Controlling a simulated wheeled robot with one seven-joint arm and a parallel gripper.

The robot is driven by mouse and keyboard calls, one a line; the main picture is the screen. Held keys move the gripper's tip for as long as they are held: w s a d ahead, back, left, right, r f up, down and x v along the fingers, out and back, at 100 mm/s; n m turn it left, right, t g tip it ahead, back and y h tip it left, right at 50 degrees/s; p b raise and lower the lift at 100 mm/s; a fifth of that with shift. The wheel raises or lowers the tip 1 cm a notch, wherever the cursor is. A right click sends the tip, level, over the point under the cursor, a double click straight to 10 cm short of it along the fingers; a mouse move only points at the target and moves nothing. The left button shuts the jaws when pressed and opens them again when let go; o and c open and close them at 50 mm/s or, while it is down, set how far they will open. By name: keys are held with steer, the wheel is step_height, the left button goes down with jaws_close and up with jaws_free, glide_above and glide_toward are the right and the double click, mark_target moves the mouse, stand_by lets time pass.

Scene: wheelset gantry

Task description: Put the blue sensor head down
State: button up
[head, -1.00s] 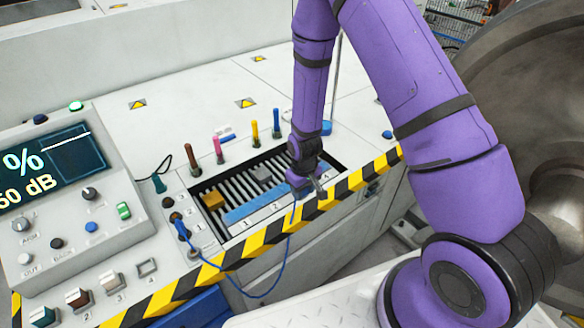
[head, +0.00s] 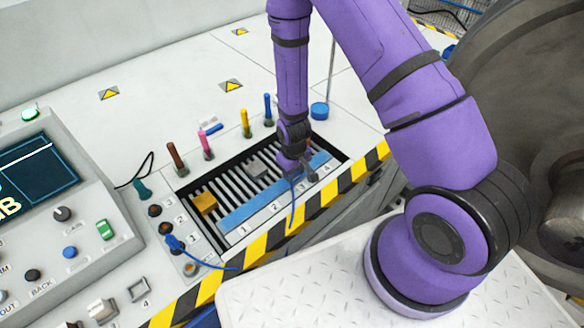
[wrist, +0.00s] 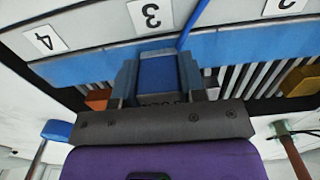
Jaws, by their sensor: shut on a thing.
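My gripper (head: 300,174) is shut on the blue sensor head (wrist: 158,74), which shows between the two fingers in the wrist view. A blue cable (head: 292,208) runs from it over the striped edge to a blue plug (head: 173,244) at the left. The gripper is over the slatted tray, at the blue strip (head: 250,206) near label 3 (wrist: 151,15). The head's underside is hidden, so I cannot tell whether it touches the strip.
A yellow block (head: 204,203) and a grey block (head: 257,167) lie on the slats. An orange-brown block (wrist: 98,100) shows in the wrist view. Coloured upright handles, such as a pink one (head: 206,146), stand behind the tray. A control panel (head: 70,225) is at the left.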

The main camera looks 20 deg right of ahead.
steer(key=o, duration=1)
steer(key=shift+f, duration=0.1)
steer(key=shift+o, duration=0.2)
steer(key=s+d+r+m+t, duration=0.1)
steer(key=s+d+r, duration=0.1)
steer(key=r, duration=1.7)
steer(key=s+d+r+m+t, duration=0.1)
steer(key=s+r+t, duration=0.1)
steer(key=r, duration=1.6)
steer(key=s+d+r+t, duration=0.1)
steer(key=s+d+r, duration=0.1)
steer(key=s+r, duration=0.5)
steer(key=s+d+r+m+t, duration=0.1)
steer(key=s+r, duration=0.7)
steer(key=s, duration=0.1)
steer(key=shift+s+d+m, duration=0.3)
steer(key=shift+s+d, duration=0.05)
steer(key=shift+s, duration=0.05)
